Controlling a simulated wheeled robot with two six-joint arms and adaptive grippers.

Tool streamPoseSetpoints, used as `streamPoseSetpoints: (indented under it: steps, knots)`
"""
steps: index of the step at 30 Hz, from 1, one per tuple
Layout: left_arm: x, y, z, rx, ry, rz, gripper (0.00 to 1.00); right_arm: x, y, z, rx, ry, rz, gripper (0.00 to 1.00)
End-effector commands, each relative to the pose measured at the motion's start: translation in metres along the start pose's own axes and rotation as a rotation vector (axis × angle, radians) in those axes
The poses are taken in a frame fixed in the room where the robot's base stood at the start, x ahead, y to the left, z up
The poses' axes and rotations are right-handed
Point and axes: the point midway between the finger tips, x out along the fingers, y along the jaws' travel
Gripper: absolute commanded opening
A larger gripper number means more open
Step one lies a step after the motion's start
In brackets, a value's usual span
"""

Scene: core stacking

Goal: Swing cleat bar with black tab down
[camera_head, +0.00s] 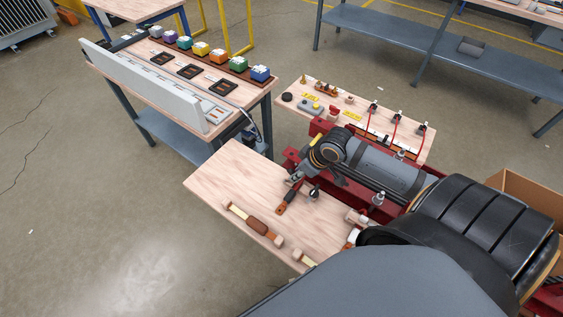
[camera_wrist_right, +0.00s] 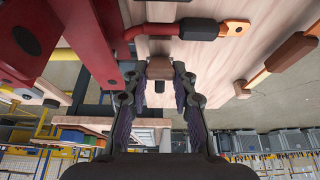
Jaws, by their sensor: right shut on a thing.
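My right gripper (camera_head: 297,178) reaches over the near wooden table beside the red fixture. In the right wrist view its fingers (camera_wrist_right: 159,77) are closed around a small brown block end (camera_wrist_right: 158,68) with a black tab (camera_wrist_right: 159,87), which I take for the cleat bar. The fingers hide the sides of this piece, and in the head view it is hard to make out. A handle with a black sleeve (camera_wrist_right: 200,29) and an orange tip lies beside it. My left gripper is not in view.
The red fixture (camera_head: 293,159) stands close to the gripper. A wooden cleat (camera_head: 256,225) lies at the table's front left, another (camera_head: 304,260) nearer. The table top (camera_head: 222,178) is bare at left. A second bench (camera_head: 102,70) holds a row of coloured boxes.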

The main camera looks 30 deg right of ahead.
Motion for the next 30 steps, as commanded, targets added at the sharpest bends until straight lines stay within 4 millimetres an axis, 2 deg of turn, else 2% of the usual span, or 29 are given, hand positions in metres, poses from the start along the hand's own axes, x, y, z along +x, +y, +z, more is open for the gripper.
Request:
streamPoseSetpoints:
  steps: [11,21,22,27,30]
  knots:
    - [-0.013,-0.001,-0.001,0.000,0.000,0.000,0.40,0.005,0.000,0.023,0.002,-0.013,-0.001,0.00]
    - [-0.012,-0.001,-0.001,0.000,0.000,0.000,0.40,0.007,0.000,0.024,0.003,-0.011,-0.001,0.00]
    - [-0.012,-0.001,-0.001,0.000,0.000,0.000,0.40,0.007,0.000,0.025,0.003,-0.011,-0.001,0.28]
    - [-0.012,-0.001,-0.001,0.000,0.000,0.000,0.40,0.007,0.000,0.023,0.002,-0.007,-0.001,0.51]
    - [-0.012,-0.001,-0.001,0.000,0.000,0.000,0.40,0.007,0.000,0.022,0.001,-0.005,-0.001,0.53]
